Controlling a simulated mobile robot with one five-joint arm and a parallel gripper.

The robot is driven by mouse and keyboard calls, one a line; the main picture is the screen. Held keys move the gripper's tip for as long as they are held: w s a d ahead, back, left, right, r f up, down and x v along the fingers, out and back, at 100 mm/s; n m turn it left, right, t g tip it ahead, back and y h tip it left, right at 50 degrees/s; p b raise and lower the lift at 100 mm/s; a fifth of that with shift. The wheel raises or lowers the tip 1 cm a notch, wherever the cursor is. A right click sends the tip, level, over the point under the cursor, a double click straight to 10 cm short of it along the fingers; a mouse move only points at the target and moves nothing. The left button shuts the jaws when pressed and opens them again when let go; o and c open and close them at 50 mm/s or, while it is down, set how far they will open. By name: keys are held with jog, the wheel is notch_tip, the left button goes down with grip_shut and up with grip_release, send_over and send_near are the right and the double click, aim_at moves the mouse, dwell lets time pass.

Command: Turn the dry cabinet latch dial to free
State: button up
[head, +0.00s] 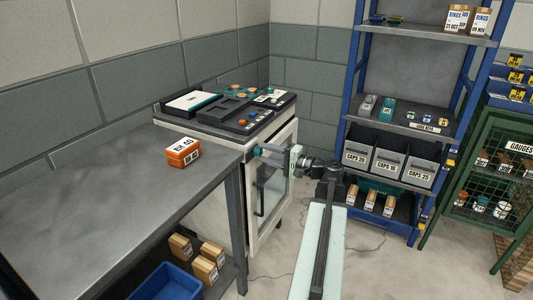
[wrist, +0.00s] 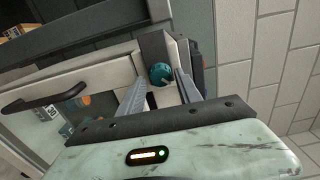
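The dry cabinet (head: 287,136) is a pale cabinet with a glass door and dark handle, beside the bench in the head view. Its latch dial (wrist: 162,75) is a round teal knob on a dark plate near the door's top corner in the wrist view. My gripper (wrist: 161,76) is open, with one finger on each side of the dial. I cannot tell whether the fingers touch it. In the head view my gripper (head: 263,149) reaches the cabinet's upper front, and the dial's face is mostly hidden. The dial's pointer position is not clear.
The metal bench (head: 80,210) stands at left with an orange box (head: 183,152) on it. Dark trays (head: 235,111) sit on the cabinet top. A blue shelf rack (head: 350,75) and green mesh cage (head: 450,170) stand at right. The door handle (wrist: 45,96) juts out left of the dial.

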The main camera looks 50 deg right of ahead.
dwell(0.3)
jog(key=v, duration=0.7)
jog(key=shift+s, duration=0.4)
jog(key=shift+d, duration=0.1)
